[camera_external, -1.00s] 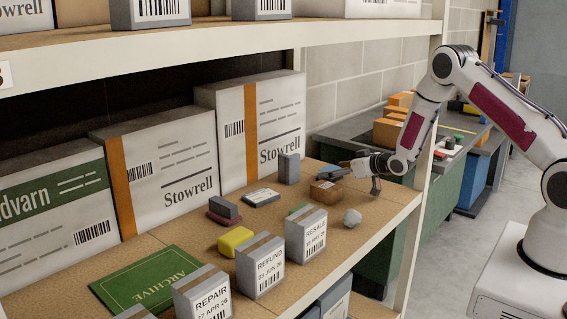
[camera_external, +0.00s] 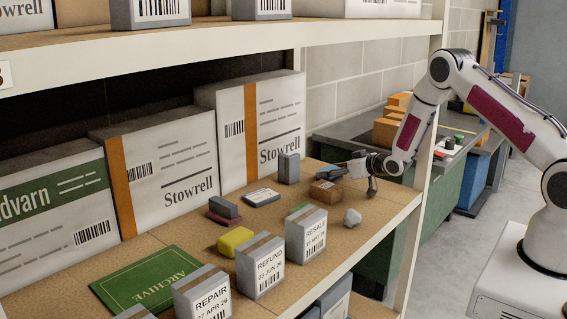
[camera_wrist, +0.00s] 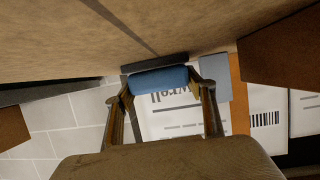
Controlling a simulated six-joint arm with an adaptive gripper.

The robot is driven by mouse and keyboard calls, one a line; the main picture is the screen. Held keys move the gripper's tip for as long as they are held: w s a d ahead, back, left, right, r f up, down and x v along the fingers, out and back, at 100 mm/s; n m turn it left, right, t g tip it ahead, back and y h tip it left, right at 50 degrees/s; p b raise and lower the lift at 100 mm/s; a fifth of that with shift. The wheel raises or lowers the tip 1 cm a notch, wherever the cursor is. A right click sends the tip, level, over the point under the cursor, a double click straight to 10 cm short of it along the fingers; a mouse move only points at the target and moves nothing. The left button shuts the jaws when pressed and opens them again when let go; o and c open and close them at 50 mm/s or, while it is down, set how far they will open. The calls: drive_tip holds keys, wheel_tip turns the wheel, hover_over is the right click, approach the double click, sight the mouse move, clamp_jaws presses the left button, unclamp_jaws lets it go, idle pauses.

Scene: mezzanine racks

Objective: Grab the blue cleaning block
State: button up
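The blue cleaning block (camera_wrist: 158,80) lies crosswise ahead of my gripper (camera_wrist: 161,88) in the wrist view, against a dark strip (camera_wrist: 153,62). One finger is at each end of the block. The fingers are apart, with what looks like a slim gap at the right; firm contact cannot be made out. In the external view my gripper (camera_external: 360,178) is over the right end of the middle shelf, fingers spread. A small bluish piece (camera_external: 330,168) shows just left of it, behind a small brown carton, partly hidden.
The brown carton (camera_external: 325,190) and a grey crumpled lump (camera_external: 352,217) are close to my gripper. A grey upright block (camera_external: 289,168) stands to the left. Labelled boxes, including the Resale box (camera_external: 306,235), line the front. The shelf post (camera_external: 424,170) is on the right.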

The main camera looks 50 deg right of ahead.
drive_tip(key=shift+r, duration=0.2)
drive_tip(key=shift+r, duration=4.85)
drive_tip(key=shift+a, duration=0.15)
